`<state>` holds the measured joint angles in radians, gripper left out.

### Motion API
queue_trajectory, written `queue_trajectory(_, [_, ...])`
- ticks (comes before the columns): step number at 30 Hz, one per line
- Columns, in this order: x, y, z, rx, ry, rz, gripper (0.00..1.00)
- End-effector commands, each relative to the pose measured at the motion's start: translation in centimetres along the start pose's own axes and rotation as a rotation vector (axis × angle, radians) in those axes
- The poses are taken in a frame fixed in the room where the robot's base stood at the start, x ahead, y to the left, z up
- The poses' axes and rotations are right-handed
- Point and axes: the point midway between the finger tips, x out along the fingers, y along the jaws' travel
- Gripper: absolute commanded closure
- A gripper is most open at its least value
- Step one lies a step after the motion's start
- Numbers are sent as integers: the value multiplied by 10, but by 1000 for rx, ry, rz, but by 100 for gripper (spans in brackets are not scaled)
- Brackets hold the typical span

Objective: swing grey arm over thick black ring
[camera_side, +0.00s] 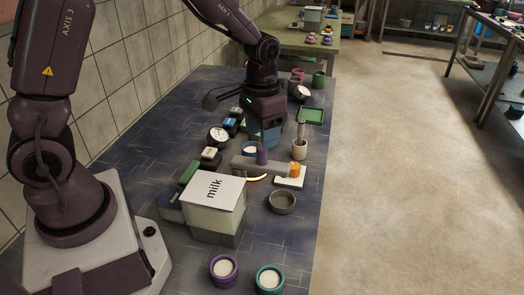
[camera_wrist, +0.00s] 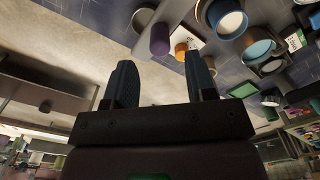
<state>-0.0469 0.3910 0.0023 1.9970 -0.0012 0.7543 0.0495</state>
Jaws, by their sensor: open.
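The grey arm (camera_side: 277,170) is a low flat bar in the middle of the dark table, with a purple knob (camera_side: 262,156) standing on it. Its right end is beside an orange cylinder (camera_side: 295,170) on a white plate. The thick black ring (camera_side: 282,201) lies on the table nearer the camera, apart from the bar. My gripper (camera_side: 266,140) points down above and behind the bar. In the wrist view its fingers (camera_wrist: 160,80) are spread with nothing between them; the purple knob (camera_wrist: 160,40) and orange cylinder (camera_wrist: 181,50) show beyond them.
A large milk box (camera_side: 215,196) stands left of the ring. Two cups, purple (camera_side: 224,270) and teal (camera_side: 269,279), are at the front. A mortar with pestle (camera_side: 299,148) and a green tray (camera_side: 312,115) are at the right. The table around the ring is mostly clear.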

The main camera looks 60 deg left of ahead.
Motion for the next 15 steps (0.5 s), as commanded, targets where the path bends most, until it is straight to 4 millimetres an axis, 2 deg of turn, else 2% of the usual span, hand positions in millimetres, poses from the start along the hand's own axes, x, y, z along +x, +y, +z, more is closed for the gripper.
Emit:
queue_trajectory(1, [12,0,1,0,-7,0,49])
queue_trajectory(6, [38,0,1,0,-3,0,49])
queue_trajectory(10, [50,0,0,0,-2,0,49])
queue_trajectory(15, [55,0,0,0,1,0,49])
